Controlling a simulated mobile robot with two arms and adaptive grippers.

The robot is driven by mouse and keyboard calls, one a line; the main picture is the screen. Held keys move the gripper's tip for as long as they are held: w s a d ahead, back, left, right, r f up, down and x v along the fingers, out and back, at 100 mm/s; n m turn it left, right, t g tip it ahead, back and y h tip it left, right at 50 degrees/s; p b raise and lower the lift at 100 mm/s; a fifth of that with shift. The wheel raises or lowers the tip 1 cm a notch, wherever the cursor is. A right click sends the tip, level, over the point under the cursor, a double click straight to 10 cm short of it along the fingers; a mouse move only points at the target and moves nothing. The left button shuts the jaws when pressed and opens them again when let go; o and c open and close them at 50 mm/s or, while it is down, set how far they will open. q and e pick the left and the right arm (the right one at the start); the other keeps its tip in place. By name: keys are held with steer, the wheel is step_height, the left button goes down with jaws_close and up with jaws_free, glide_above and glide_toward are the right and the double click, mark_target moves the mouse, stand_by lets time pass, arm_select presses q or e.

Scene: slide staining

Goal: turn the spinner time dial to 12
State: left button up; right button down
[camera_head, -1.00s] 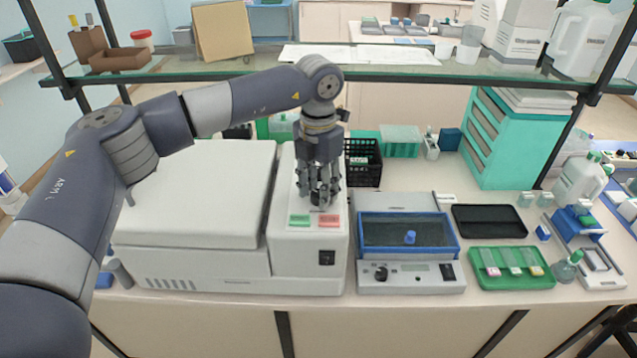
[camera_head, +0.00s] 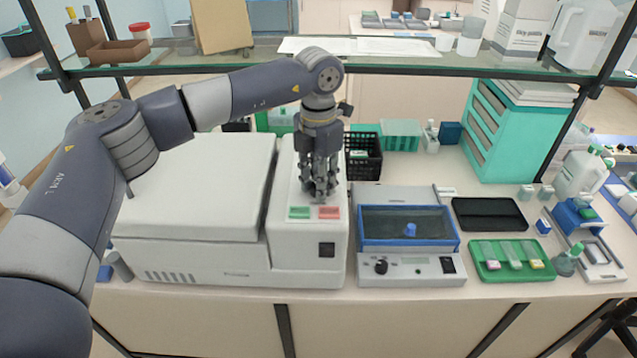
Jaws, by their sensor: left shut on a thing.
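The spinner (camera_head: 190,195) is a large white machine with a closed lid at the left of the bench. Its control panel (camera_head: 308,245) on the right side has a green button (camera_head: 299,212), a red button (camera_head: 330,212) and a black switch (camera_head: 326,250). My left gripper (camera_head: 319,196) points down onto the top of this panel, just behind the two buttons. It is shut on the time dial, which its fingers hide, so the dial's setting cannot be read. My right gripper is not in view.
A glass shelf (camera_head: 400,73) crosses above the bench behind my left arm. A black basket (camera_head: 364,157) stands behind the panel. A device with a blue-framed window (camera_head: 408,228) stands to the right, with a green slide tray (camera_head: 511,262) beyond it.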

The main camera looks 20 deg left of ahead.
arm_select(q)
steer(key=m+b, duration=0.3)
steer(key=m, duration=0.1)
steer(key=m+b, duration=0.1)
steer(key=m, duration=0.3)
steer(key=shift+m+b, duration=0.3)
steer(key=shift+m, duration=0.1)
steer(key=m, duration=0.4)
steer(key=shift+r+m+b, duration=0.15)
steer(key=shift+m+b, duration=0.15)
steer(key=shift+b, duration=0.1)
steer(key=m, duration=0.5)
steer(key=shift+w+r, duration=0.1)
steer(key=shift+m, duration=0.4)
steer(key=o, duration=0.8)
step_height(320, 180, up, 12)
steer(key=shift+f, duration=0.1)
